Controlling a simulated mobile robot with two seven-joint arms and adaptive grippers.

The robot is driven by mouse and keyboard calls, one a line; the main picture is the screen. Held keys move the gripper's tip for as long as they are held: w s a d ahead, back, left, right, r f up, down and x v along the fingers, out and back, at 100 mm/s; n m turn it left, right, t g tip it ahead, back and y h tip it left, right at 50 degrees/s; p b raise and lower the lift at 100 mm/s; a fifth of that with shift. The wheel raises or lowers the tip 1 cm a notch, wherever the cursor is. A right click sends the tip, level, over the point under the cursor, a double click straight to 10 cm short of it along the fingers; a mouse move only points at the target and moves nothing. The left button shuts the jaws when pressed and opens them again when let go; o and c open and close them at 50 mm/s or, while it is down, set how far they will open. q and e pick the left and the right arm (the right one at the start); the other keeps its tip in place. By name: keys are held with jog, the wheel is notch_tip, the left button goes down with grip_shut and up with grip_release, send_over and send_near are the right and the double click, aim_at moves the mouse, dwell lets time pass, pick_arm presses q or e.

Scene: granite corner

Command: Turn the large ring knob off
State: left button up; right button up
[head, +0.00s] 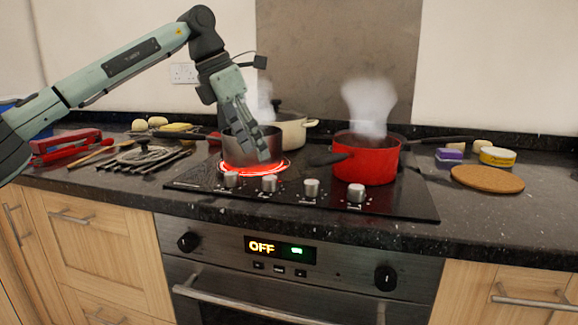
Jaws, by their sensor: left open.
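The black glass hob (410,205) has a row of several silver knobs along its front edge: a far-left knob (231,179), a second knob (269,183), a third knob (311,187) and a right knob (356,193). Marks by them are too small to read, so I cannot tell which is for the large ring. A ring (227,169) glows red under a steel pan (236,143) at the front left. My left gripper (263,156) points down, open, in front of the pan's right side, above and behind the second knob. My right gripper is not in view.
A steaming red pot (365,165) stands at the right of the hob, a cream pot (294,133) behind. A cork mat (487,179) lies right. Metal trivets (145,157) lie left. The oven panel below shows OFF (262,247).

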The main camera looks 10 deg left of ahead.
aim_at(269, 178)
pick_arm(q)
jog(key=x, duration=0.6)
jog(key=shift+w+d+f, duration=0.1)
jog(key=shift+w+f, duration=0.1)
jog(key=shift+f, duration=0.05)
jog(key=shift+w+d+f, duration=0.15)
jog(key=shift+f, duration=0.3)
jog(key=c, duration=0.9)
jog(key=shift+c, duration=1.3)
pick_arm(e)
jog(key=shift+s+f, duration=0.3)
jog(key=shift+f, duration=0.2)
